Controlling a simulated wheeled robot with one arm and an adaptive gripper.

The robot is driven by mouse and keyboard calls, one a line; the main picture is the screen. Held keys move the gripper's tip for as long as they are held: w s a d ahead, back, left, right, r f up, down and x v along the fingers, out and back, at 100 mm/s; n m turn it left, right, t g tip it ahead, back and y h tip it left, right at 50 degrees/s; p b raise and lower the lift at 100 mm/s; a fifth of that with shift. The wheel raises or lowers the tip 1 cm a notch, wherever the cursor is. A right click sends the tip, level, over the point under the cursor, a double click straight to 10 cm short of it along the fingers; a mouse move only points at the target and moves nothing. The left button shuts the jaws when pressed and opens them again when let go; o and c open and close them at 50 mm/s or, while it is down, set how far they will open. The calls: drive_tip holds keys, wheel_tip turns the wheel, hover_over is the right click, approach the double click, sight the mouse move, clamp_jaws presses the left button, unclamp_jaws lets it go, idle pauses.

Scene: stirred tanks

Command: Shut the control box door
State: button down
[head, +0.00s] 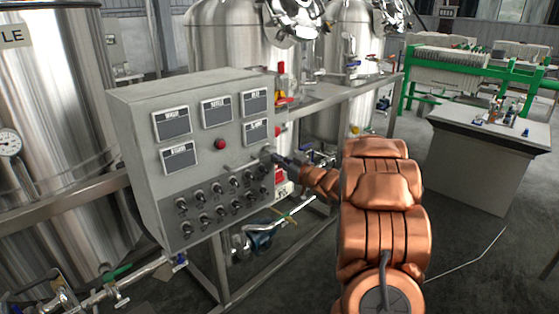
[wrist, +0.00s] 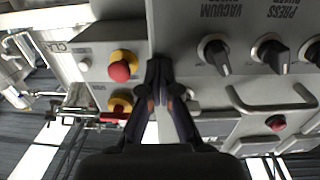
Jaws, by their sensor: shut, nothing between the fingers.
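The grey control box (head: 128,135) stands at left centre in the head view. Its front door (head: 200,140) carries display plates, a red button and rows of black knobs. The door looks nearly flush with the box; I cannot tell whether a gap remains. A bar handle (head: 240,165) sits on the door, and it also shows in the wrist view (wrist: 270,106). My gripper (head: 274,157) is at the door's right edge. In the wrist view my gripper (wrist: 160,65) is shut and empty, its fingertips at the panel edge; contact is unclear.
A red and yellow stop button (wrist: 122,67) is on a grey surface beside the panel edge. Steel tanks (head: 230,40) stand behind the box. A metal frame (head: 345,92) and pipes lie close to my arm.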

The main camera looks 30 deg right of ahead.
drive_tip(key=w+y+p, duration=0.1)
drive_tip(key=w+n+p, duration=0.1)
drive_tip(key=w+p, duration=0.1)
drive_tip(key=shift+w+a+r+y, duration=0.15)
drive_tip(key=shift+y, duration=0.25)
drive_tip(key=shift+a, duration=0.15)
drive_tip(key=b+v, duration=0.1)
drive_tip(key=v, duration=1.3)
drive_tip(key=shift+s, duration=0.25)
drive_tip(key=shift+w+r, duration=0.1)
drive_tip(key=shift+r, duration=0.1)
